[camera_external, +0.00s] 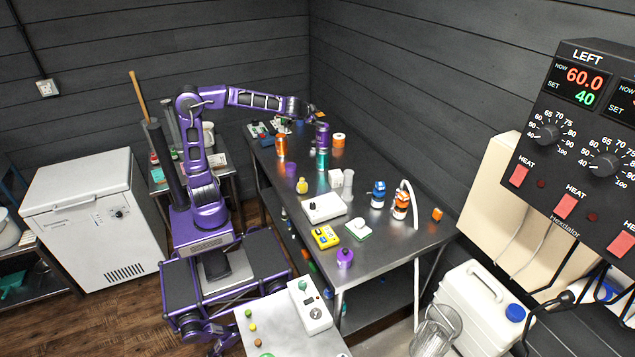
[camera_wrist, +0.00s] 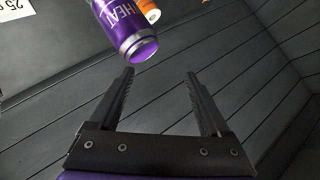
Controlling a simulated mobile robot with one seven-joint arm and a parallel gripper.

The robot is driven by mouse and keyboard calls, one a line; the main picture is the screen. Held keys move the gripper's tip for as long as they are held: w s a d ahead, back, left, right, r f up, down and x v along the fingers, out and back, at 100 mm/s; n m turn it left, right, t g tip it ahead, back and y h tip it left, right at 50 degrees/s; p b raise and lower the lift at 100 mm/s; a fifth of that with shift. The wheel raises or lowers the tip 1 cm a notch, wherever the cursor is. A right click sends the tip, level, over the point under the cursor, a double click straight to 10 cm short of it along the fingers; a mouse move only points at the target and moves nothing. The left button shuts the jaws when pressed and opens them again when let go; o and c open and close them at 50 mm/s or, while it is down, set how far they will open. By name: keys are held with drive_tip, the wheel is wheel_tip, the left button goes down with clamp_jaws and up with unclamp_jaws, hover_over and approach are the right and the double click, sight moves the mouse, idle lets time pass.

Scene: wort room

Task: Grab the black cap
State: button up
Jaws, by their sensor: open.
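My gripper (camera_external: 314,114) is at the end of the outstretched arm, above the far end of the metal table (camera_external: 385,243). In the wrist view my gripper (camera_wrist: 159,78) is open, with nothing between its two dark fingers. I cannot make out a black cap in either view. A purple can (camera_wrist: 128,30) marked HEAT is just beyond the fingertips in the wrist view, apart from them. A purple can (camera_external: 322,135) also stands close to the gripper in the external view.
An orange can (camera_external: 281,146), a teal can (camera_external: 322,159) and an orange ring-like item (camera_external: 338,140) stand close by. A white device (camera_external: 324,207), a yellow box (camera_external: 325,237) and blue and orange jars (camera_external: 400,206) are nearer. Dark plank walls close off the table's far side.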

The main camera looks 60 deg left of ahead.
drive_tip(key=s+d, duration=0.1)
drive_tip(key=d, duration=0.3)
drive_tip(key=s+a+f+g+h+p, duration=0.2)
drive_tip(key=s+a+f, duration=0.15)
drive_tip(key=f, duration=0.55)
drive_tip(key=n+t+y+p, duration=0.2)
drive_tip(key=n+t+y, duration=0.15)
drive_tip(key=n, duration=0.55)
hover_over(313, 143)
drive_tip(key=s+d, duration=0.1)
drive_tip(key=s, duration=0.1)
wheel_tip(313, 143, down, 9)
drive_tip(key=shift+h, duration=0.45)
wheel_tip(313, 143, down, 7)
drive_tip(key=shift+f+b, duration=0.1)
drive_tip(key=shift+b, duration=0.5)
drive_tip(key=shift+r+x, duration=0.25)
drive_tip(key=shift+x, duration=1.05)
drive_tip(key=shift+w, duration=0.1)
clamp_jaws()
